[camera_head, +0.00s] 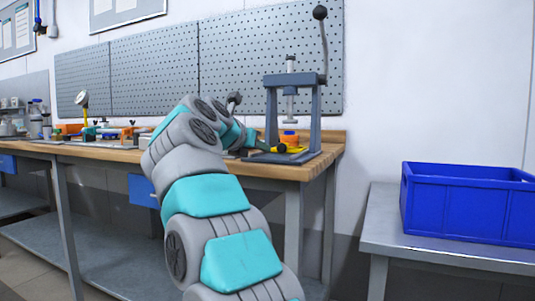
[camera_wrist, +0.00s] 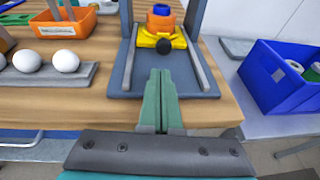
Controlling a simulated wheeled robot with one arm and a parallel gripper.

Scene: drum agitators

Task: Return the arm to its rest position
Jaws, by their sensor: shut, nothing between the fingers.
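My arm reaches from the bottom of the head view up and over the wooden workbench (camera_head: 312,170). My gripper (camera_wrist: 160,74) is shut and empty; its two green fingers lie side by side in the wrist view. The fingertips are over the near part of the press's dark base plate (camera_wrist: 122,82); whether they touch it I cannot tell. In the head view the gripper is partly hidden by my wrist. Just beyond the fingertips sits a yellow piece with a black knob (camera_wrist: 163,45), with an orange and blue part (camera_wrist: 161,20) above it.
The press frame (camera_head: 314,110) stands upright around that spot, its lever raised. In the wrist view several white egg-shaped pieces (camera_wrist: 65,61) rest on a grey bar to the left, near an orange bin (camera_wrist: 60,29). A blue crate (camera_head: 465,205) stands on a side table (camera_head: 385,225).

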